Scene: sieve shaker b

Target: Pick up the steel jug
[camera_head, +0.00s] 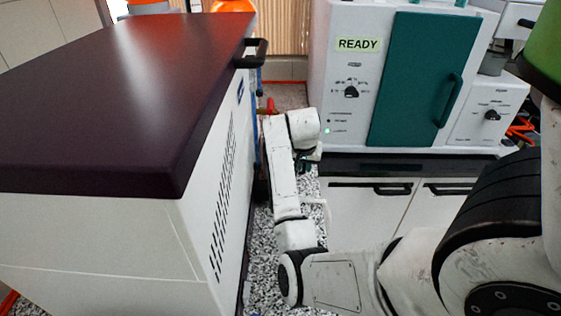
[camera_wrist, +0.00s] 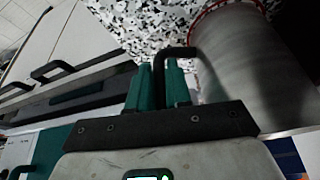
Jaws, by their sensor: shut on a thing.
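The steel jug (camera_wrist: 245,65) is a large grey metal cylinder with a red rim, at the upper right of the wrist view. Its black bent handle (camera_wrist: 178,52) reaches in between the teal fingers of my gripper (camera_wrist: 164,80). The fingers are shut on this handle. Part of the jug is cut off by the picture's edge and by my gripper's body. In the head view my gripper (camera_head: 308,158) shows small and dark beyond the white arm links. I cannot make out the jug there.
A white cabinet with a dark maroon lid (camera_head: 120,90) fills the left, close beside my arm. A white machine with a teal door (camera_head: 420,85) and a READY label stands on a counter with drawers (camera_head: 365,210). Speckled floor (camera_head: 262,230) shows in the narrow gap.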

